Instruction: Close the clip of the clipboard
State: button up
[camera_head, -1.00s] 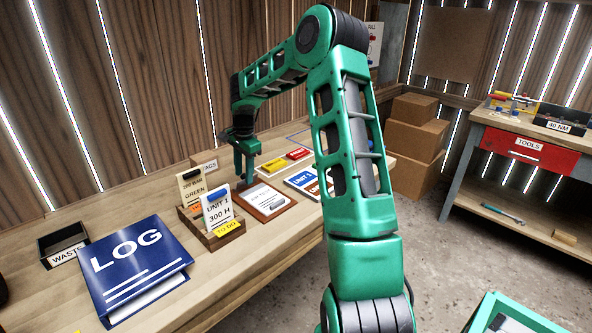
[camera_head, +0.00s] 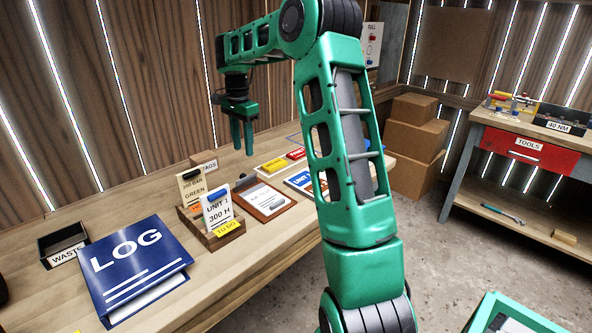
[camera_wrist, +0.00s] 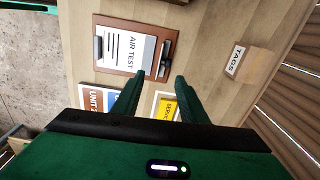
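The clipboard is a brown board with a white sheet; its board (camera_head: 290,198) lies on the workbench in the head view. In the wrist view the board (camera_wrist: 128,17) shows at top centre, its sheet (camera_wrist: 127,50) reading "AIR TEST". A dark clip (camera_wrist: 167,57) sits at the sheet's heading end; it also shows at the board's far end in the head view (camera_head: 246,181). I cannot tell clearly whether the clip is raised or flat. My gripper (camera_head: 243,150) hangs above and behind that end, apart from it. Its two fingers (camera_wrist: 154,82) stand apart with nothing between.
Left of the clipboard stands a wooden card holder (camera_head: 207,238) with cards, then a blue LOG binder (camera_head: 138,265) and a waste box (camera_head: 62,243). A TAGS box (camera_head: 205,160) is behind. Yellow (camera_head: 271,167) and blue-labelled (camera_head: 299,181) items lie to the right.

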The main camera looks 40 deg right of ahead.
jog(key=s+a+r+n, duration=0.1)
jog(key=s+r+n, duration=0.1)
jog(key=s, duration=1.2)
jog(key=s+a+r+n+h, duration=0.1)
jog(key=s+n, duration=0.4)
jog(key=s, duration=0.9)
jog(key=shift+s+a+r+g, duration=0.15)
jog(key=shift+s+r+g, duration=0.2)
jog(key=shift+r, duration=0.15)
